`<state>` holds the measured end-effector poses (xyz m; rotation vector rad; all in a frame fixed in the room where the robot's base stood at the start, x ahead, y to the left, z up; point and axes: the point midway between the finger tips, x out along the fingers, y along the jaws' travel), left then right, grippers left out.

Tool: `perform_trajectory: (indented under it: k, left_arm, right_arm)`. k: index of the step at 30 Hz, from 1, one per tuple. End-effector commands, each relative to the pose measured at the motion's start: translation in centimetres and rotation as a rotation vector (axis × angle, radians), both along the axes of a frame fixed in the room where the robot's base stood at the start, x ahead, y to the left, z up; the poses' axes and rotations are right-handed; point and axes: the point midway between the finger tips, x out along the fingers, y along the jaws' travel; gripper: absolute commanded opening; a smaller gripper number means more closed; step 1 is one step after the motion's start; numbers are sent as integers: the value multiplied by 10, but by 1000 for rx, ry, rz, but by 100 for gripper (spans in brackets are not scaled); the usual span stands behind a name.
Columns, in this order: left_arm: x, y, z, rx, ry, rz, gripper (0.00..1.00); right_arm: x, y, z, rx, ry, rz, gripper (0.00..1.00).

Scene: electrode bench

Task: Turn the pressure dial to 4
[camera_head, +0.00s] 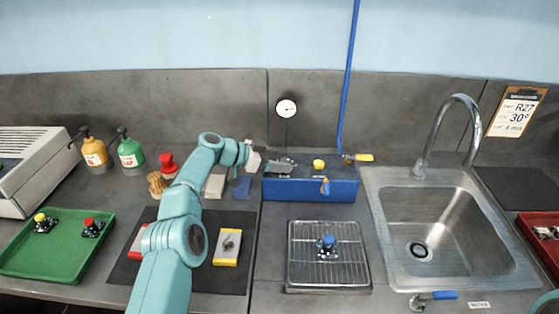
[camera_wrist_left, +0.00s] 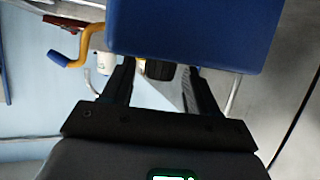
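My left gripper (camera_head: 282,166) is at the box's top left, left of the yellow knob. In the left wrist view the blue box (camera_wrist_left: 190,35) fills the top, and the fingers of my left gripper (camera_wrist_left: 158,84) are apart. A dark round part (camera_wrist_left: 158,70) shows between or beyond them; contact cannot be told. My right gripper is out of view.
A blue hose (camera_head: 347,80) and yellow lever (camera_head: 363,157) are right of the box. A sink (camera_head: 445,200) with a tall faucet (camera_head: 425,140) lies further right. A wire-rack tray (camera_head: 305,270) sits in front. A card (camera_head: 517,110) reads R27, 30°, 4 min.

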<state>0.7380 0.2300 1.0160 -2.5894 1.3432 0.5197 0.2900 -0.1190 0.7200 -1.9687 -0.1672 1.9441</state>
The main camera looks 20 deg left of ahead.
Motion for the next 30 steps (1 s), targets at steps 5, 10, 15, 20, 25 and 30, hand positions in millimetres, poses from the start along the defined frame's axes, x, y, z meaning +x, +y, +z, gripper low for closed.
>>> perform_trajectory:
  k: [5, 10, 15, 20, 25, 30]
  left_arm:
    - [-1, 1, 1, -1, -2, 1, 59]
    - [-11, 18, 4, 0, -3, 3, 59]
    - [-35, 51, 23, 1, -5, 5, 59]
    - [-58, 83, 41, 1, -3, 4, 59]
    - [-76, 109, 55, 0, -2, 3, 59]
    - [-85, 121, 62, -1, -1, 1, 59]
  right_arm:
    - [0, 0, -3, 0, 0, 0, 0]
    - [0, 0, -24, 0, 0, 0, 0]
    - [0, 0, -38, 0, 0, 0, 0]
    - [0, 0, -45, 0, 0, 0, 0]
    - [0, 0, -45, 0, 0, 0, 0]
    - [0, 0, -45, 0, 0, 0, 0]
